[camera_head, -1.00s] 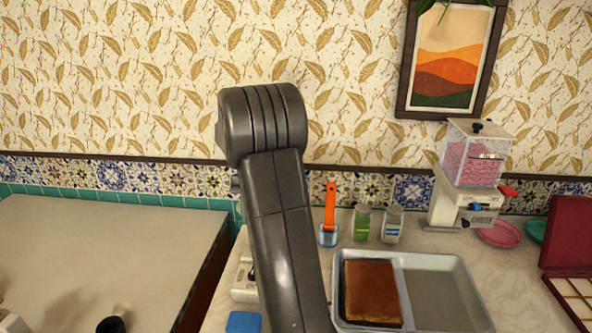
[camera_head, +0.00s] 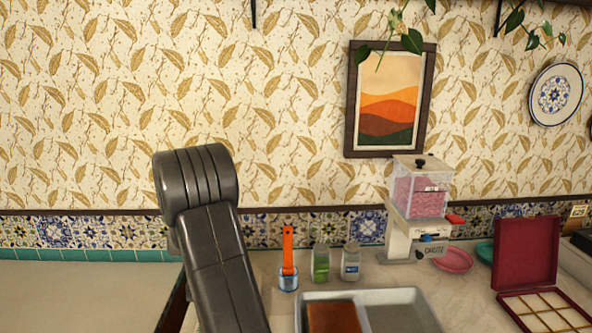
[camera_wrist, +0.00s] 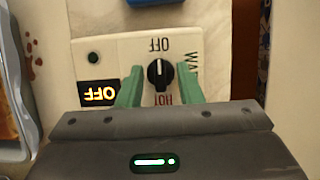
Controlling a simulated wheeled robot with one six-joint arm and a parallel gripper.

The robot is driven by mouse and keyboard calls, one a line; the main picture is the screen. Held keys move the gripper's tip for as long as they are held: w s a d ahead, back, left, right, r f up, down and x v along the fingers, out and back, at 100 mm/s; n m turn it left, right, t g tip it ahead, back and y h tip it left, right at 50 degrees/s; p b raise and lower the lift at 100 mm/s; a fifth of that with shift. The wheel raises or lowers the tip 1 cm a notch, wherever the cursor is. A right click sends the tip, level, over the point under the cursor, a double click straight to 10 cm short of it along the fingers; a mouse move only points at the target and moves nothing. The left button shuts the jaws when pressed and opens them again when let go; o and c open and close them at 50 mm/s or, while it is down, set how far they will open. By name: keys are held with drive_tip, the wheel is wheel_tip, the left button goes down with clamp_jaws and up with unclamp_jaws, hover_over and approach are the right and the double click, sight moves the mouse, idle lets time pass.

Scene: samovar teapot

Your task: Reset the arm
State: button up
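My gripper (camera_wrist: 158,90) shows in the wrist view with its two green fingers apart, one on each side of a black knob (camera_wrist: 159,74). The knob sits on a white control panel (camera_wrist: 110,57) marked OFF, HOT and a partly hidden word starting WA. A small display (camera_wrist: 98,94) on the panel reads OFF. I cannot tell whether the fingers touch the knob. In the head view only my dark arm shows at the lower left; the gripper is out of frame there.
A metal tray (camera_head: 433,318) with a brown slab (camera_head: 333,318) stands on the counter right of my arm. Behind it are an orange-handled tool (camera_head: 288,250), two small jars (camera_head: 351,262) and a pink-filled dispenser (camera_head: 420,197). A red box (camera_head: 526,250) stands open at right.

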idle(0.3)
drive_tip(key=b+v, duration=0.1)
drive_tip(key=v, duration=1.3)
drive_tip(key=p+x, duration=0.1)
drive_tip(key=x, duration=1.2)
drive_tip(key=shift+s+f, duration=0.1)
drive_tip(key=shift+f, duration=0.05)
drive_tip(key=shift+f+m, duration=0.3)
drive_tip(key=shift+m, duration=0.1)
drive_tip(key=m+y, duration=0.1)
drive_tip(key=m, duration=0.1)
drive_tip(key=m+y, duration=0.1)
drive_tip(key=m, duration=0.1)
drive_tip(key=shift+d+t, duration=0.15)
drive_tip(key=shift+t, duration=0.15)
drive_tip(key=m+y+b, duration=0.1)
drive_tip(key=m, duration=0.3)
drive_tip(key=shift+s+d+t, duration=0.1)
drive_tip(key=shift+s+t, duration=0.05)
drive_tip(key=shift+t, duration=0.25)
drive_tip(key=shift+r+m+y+b, duration=0.1)
drive_tip(key=shift+m+y+b, duration=0.25)
drive_tip(key=shift+m, duration=0.35)
drive_tip(key=v, duration=1.2)
drive_tip(key=shift+r, duration=0.2)
